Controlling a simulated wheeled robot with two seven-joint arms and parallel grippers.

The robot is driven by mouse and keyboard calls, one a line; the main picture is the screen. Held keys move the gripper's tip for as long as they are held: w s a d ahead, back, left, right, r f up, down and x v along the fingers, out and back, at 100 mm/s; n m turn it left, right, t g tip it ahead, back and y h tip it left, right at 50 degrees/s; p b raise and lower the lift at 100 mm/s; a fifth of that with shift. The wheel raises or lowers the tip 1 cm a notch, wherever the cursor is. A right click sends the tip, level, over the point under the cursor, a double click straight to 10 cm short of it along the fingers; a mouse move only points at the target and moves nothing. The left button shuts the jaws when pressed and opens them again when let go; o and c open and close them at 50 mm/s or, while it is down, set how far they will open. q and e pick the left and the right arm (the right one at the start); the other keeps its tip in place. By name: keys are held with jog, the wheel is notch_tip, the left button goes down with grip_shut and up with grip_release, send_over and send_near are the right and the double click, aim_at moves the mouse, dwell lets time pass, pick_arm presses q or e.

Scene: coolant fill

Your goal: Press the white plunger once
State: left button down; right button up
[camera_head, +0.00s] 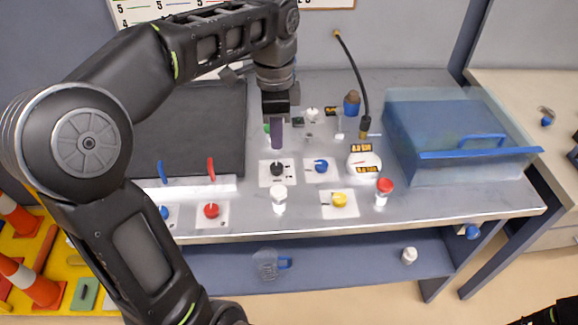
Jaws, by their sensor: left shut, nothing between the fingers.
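The white plunger (279,198) stands upright near the front of the grey bench, left of the yellow knob. My left arm comes in from the left and arches over the bench. My left gripper (277,143) points down with its fingers shut and empty. In the picture it is above and behind the white plunger, over the area by the black knob (277,169), and apart from the plunger. Its exact height over the bench is hard to tell. My right gripper is not in view; only a dark piece of my right arm shows at the lower right corner.
Near the plunger are a blue knob (321,166), a yellow knob (339,199), a red knob (211,210) and a red-topped plunger (384,191). A dark panel (190,130) lies left.

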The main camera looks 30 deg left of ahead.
pick_arm(q)
jog(key=shift+s, duration=0.25)
jog(key=b, duration=0.2)
send_near(278, 191)
notch_tip(278, 191, down, 7)
jog(key=shift+w+a+r, duration=0.1)
jog(key=shift+w, duration=0.05)
dwell(0.3)
notch_tip(278, 191, down, 3)
jog(key=shift+f+b, duration=0.1)
jog(key=shift+b, duration=1)
